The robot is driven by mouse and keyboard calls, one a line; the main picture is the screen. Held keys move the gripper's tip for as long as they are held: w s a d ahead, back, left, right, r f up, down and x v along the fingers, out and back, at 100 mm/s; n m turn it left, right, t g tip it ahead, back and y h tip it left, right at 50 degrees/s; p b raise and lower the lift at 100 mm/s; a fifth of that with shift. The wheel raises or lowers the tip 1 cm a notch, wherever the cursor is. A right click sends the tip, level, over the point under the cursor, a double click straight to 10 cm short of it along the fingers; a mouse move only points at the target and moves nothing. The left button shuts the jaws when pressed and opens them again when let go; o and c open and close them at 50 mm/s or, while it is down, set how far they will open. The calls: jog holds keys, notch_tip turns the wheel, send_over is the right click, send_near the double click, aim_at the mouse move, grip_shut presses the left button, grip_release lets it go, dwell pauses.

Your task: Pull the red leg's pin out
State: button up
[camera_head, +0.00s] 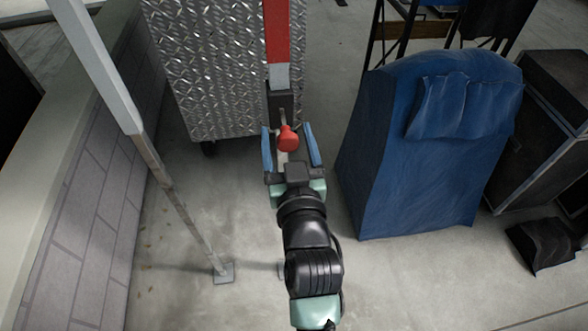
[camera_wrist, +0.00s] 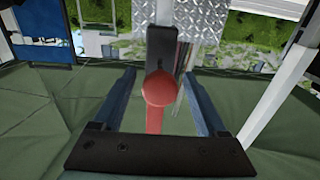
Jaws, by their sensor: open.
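The red leg (camera_head: 278,35) stands upright in front of the metal case, with a pale band and a dark bracket low on it. A pin with a round red knob (camera_head: 287,138) sticks out from the dark bracket (camera_head: 283,103) toward me. My gripper (camera_head: 291,138) is open, with one blue finger on each side of the knob and a gap to both. In the wrist view the red knob (camera_wrist: 160,89) is centred between the two fingers, in front of the dark bracket (camera_wrist: 160,50). The pin's shaft is mostly hidden behind the knob.
A diamond-plate metal case (camera_head: 205,60) stands behind the leg. A pale pole (camera_head: 105,70) on a foot plate is at left, beside a block wall (camera_head: 95,200). A blue-covered chair (camera_head: 425,150) is close on the right, with black cases (camera_head: 540,120) beyond. The floor between is clear.

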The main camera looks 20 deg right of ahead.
jog(key=b+v, duration=0.1)
jog(key=v, duration=1)
jog(key=shift+b, duration=0.35)
jog(key=w+a+r+n+t+y+p, duration=0.1)
jog(key=w+a+r+t+p, duration=0.15)
jog(key=r, duration=1.05)
jog(key=w+a+r+n+t+y+p, duration=0.1)
jog(key=a+r+t+y+p, duration=0.2)
jog(key=r, duration=1)
jog(key=w+a+r+n+t+p, duration=0.1)
jog(key=a+r+t+p, duration=0.2)
jog(key=r, duration=1)
jog(key=s+a+r+p, duration=0.1)
jog(key=s+a+r, duration=0.1)
jog(key=r, duration=0.5)
jog(key=s+a+r+t+y+p, duration=0.1)
jog(key=s+a+r+p, duration=0.1)
jog(key=r, duration=0.5)
jog(key=shift+s+a, duration=0.25)
jog(key=shift+a, duration=0.1)
jog(key=shift+t, duration=0.25)
